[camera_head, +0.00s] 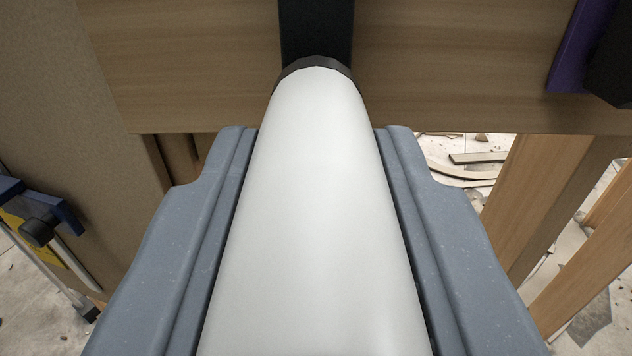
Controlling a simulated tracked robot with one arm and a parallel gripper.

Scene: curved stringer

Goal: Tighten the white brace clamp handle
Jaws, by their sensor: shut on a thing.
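The white brace clamp handle (312,220) is a thick, smooth white cylinder. It runs from the bottom middle of the view up to a dark collar (315,66). A black bar (316,28) continues above the collar, in front of a wooden board. My gripper (313,145) has its two grey jaws along the left and right sides of the handle, shut on it. The jaw tips reach most of the way toward the collar. The near end of the handle is cut off by the bottom edge, and the clamp's jaws are out of view.
A wide wooden board (190,70) crosses the top behind the handle. Wooden posts (545,185) stand at the right. A purple and black part (578,50) is at the top right. A blue and black clamp (42,222) is at the left. Wood scraps (470,160) lie on the floor.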

